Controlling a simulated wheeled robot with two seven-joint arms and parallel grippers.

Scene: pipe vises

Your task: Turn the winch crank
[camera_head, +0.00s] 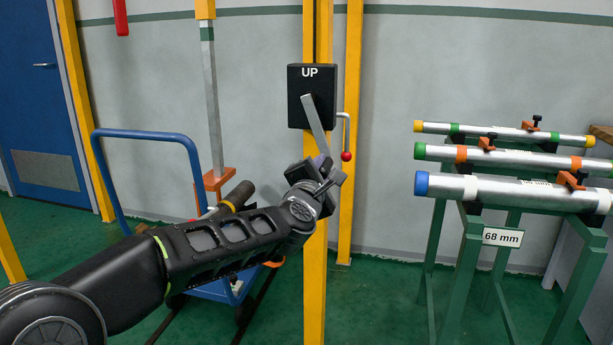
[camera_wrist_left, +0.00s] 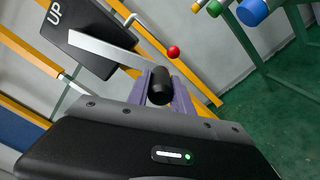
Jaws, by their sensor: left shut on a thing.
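The winch box (camera_head: 312,75), black and marked UP, is mounted on a yellow post. Its grey crank arm (camera_head: 316,125) slants down and slightly right from the box. My left gripper (camera_head: 326,170) is at the lower end of the crank, its fingers shut on the crank's handle. In the left wrist view the black handle (camera_wrist_left: 160,88) sits between the purple-grey fingers (camera_wrist_left: 163,98), and the crank arm (camera_wrist_left: 105,52) runs from it up to the box (camera_wrist_left: 90,35). In the head view my gripper mostly hides the handle. My right gripper is not in view.
A red-knobbed lever (camera_head: 346,156) hangs just right of the crank, near a second yellow post. A green rack (camera_head: 470,245) with several pipes and a 68 mm sign stands at the right. A blue trolley (camera_head: 150,135) stands behind my left arm.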

